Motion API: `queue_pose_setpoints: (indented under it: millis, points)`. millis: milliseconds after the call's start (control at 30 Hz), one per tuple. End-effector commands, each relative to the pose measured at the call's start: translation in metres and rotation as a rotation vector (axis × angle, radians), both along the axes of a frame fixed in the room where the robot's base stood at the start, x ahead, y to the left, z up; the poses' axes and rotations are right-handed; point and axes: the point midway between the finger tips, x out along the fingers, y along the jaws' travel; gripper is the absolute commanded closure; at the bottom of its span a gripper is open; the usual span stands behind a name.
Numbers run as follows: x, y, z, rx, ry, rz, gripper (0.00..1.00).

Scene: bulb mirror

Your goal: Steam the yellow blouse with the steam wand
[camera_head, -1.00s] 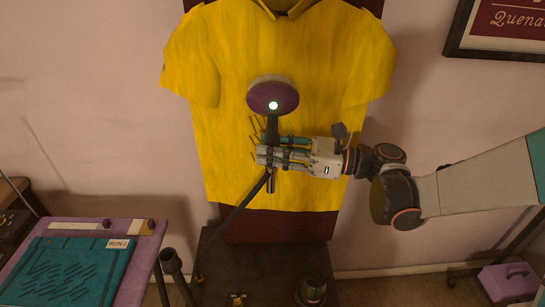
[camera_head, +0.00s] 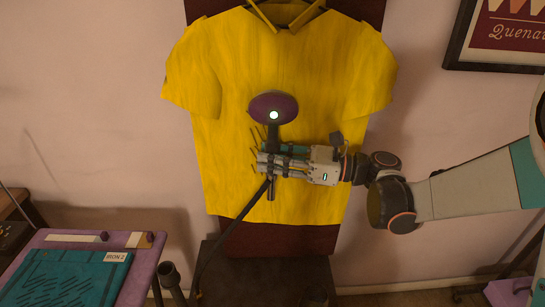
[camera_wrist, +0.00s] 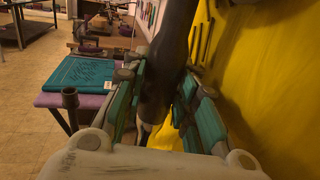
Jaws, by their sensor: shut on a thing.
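The yellow blouse (camera_head: 325,75) hangs upright on a dark red board (camera_head: 277,238) against the wall. The steam wand (camera_head: 273,108) has a purple oval head with a lit white spot and a dark handle. Its head is in front of the middle of the blouse; I cannot tell whether it touches the cloth. My gripper (camera_head: 285,163) is shut around the wand's handle, below the head. The handle also shows between the fingers in the wrist view (camera_wrist: 165,75), with the blouse close on the right. A dark hose (camera_head: 230,232) runs down from the handle.
A purple table (camera_head: 143,262) with a teal mat (camera_head: 65,280) stands at lower left. A dark upright tube (camera_head: 170,278) is beside it. A framed picture (camera_head: 505,40) hangs at upper right. A purple box (camera_head: 510,292) is at lower right.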

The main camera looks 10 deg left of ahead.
Motion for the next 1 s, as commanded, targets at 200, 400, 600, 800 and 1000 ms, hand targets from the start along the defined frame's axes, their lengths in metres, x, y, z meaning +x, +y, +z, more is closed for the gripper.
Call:
queue_pose_setpoints:
  millis: [200,400,600,800,1000]
  points:
    - [0.000,0.000,-0.016,0.001,0.000,0.000,1.00]
    - [0.000,0.001,-0.028,0.001,0.000,0.000,1.00]
    - [0.000,0.001,-0.040,0.001,0.000,0.000,1.00]
    - [0.000,0.001,-0.053,0.001,0.000,0.000,1.00]
    - [-0.001,0.002,-0.065,0.001,0.000,0.000,1.00]
